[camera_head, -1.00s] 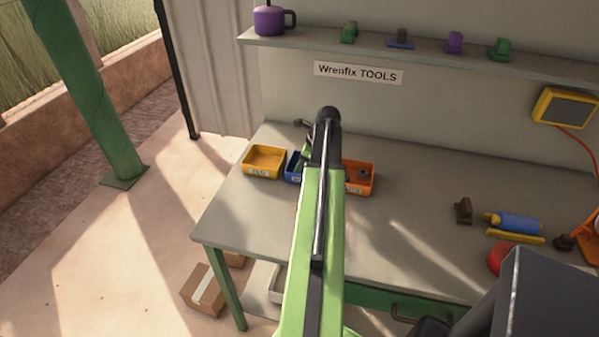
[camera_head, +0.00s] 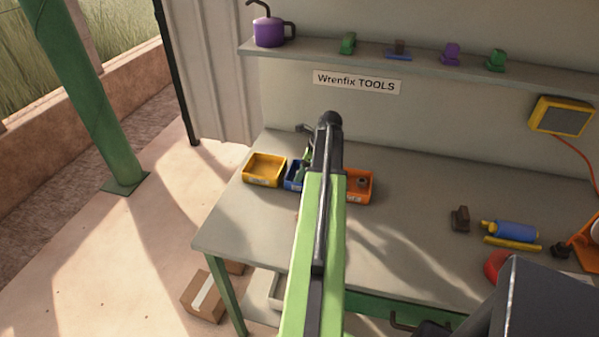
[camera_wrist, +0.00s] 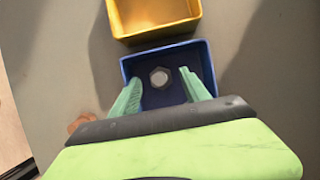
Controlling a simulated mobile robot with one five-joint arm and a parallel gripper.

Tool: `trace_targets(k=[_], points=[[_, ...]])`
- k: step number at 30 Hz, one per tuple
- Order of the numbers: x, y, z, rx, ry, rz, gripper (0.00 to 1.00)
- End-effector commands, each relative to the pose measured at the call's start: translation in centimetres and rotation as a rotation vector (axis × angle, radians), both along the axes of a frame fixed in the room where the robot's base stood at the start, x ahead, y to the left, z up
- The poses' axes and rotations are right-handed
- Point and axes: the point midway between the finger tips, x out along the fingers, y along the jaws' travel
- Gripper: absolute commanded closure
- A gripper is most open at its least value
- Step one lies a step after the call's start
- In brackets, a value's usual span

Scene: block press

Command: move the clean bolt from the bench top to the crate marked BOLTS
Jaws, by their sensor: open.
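The blue crate (camera_head: 291,178) stands on the bench top (camera_head: 420,185) between a yellow crate and an orange crate; its label is not readable. In the wrist view the blue crate (camera_wrist: 203,48) lies under my gripper (camera_wrist: 161,76), whose two green fingers are open and spread. A grey hexagonal piece (camera_wrist: 160,76) shows between the fingertips, inside the blue crate and apart from both fingers; it looks like a bolt head or nut. A rusty-brown piece (camera_wrist: 80,122) lies on the bench left of the crate, partly hidden by my gripper. In the head view my arm mostly hides my gripper.
The yellow crate (camera_head: 264,170) looks empty. The orange crate (camera_head: 350,196) holds a dark ring-like piece. A brown block (camera_head: 460,218), a blue cylinder (camera_head: 515,231) and a red rounded thing (camera_head: 496,264) are at the right. The middle bench is clear.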

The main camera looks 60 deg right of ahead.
Motion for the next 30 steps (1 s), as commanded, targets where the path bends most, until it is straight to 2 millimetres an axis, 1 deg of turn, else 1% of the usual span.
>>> trace_targets(k=[1,6,9,12,15,24,26,27,28,29,30], points=[[-0.4,-0.1,1.9,0.0,0.0,-0.001,0.46],[-1.8,-0.5,5.9,-0.001,0.0,-0.001,0.46],[-2.7,-0.8,7.9,0.0,0.0,-0.001,0.46],[-3.3,-1.0,9.2,0.0,0.0,0.0,0.46],[-3.6,-1.1,9.6,0.001,0.0,0.001,0.46],[-3.5,-1.0,9.3,-0.001,0.0,0.004,0.46],[-2.8,-0.3,9.3,-0.008,0.002,0.036,0.46],[-1.7,0.8,9.2,-0.021,0.006,0.088,0.46],[-0.5,2.1,9.2,-0.035,0.009,0.147,0.46],[1.0,3.8,9.1,-0.054,0.012,0.225,0.46],[3.3,6.6,8.9,-0.086,0.018,0.354,0.46]])
